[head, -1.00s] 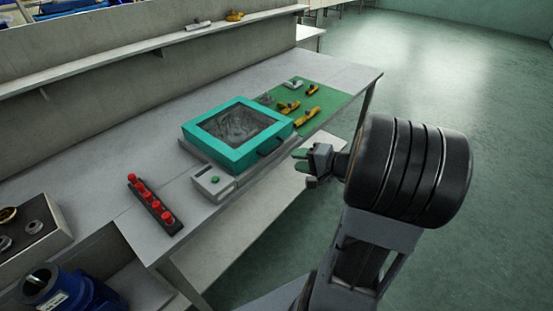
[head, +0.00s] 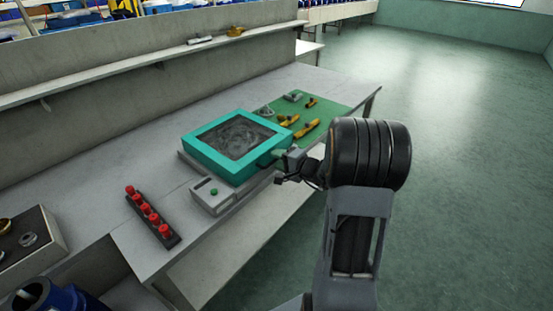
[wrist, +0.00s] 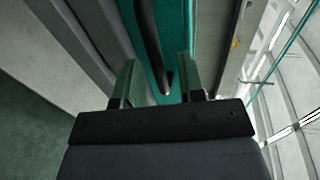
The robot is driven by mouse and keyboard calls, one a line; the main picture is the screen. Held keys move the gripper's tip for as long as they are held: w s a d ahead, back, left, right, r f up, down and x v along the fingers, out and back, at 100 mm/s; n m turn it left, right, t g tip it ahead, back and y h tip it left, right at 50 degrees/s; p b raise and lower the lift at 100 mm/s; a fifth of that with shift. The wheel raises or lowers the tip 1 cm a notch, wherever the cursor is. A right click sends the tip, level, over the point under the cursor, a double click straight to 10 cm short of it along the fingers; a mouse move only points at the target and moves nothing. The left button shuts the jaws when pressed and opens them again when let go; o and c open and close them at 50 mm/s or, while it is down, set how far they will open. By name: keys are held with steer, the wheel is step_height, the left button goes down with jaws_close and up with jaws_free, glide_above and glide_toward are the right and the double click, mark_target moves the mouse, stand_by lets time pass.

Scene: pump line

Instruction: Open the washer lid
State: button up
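The washer lid (head: 203,158) is a teal square frame around a dark grey window, lying flat on the grey washer base (head: 213,197). In the wrist view the teal lid (wrist: 172,25) fills the area beyond my fingers, and its dark bar handle (wrist: 148,40) runs between them. My gripper (head: 279,159) is at the lid's front right side, over the handle area. In the wrist view my gripper (wrist: 159,80) shows its two green fingers apart, one on each side of the handle, with gaps visible. The arm hides most of the handle in the head view.
A rack of red knobs (head: 152,216) stands on the bench, left of the washer. A green mat (head: 330,113) with yellow parts (head: 306,128) lies behind it to the right. A shelf (head: 120,76) runs along the wall. The floor to the right is clear.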

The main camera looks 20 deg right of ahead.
steer(key=shift+w+a+f, duration=0.1)
steer(key=shift+w+a, duration=0.15)
steer(key=shift+w, duration=0.2)
steer(key=shift+c, duration=0.2)
jaws_close()
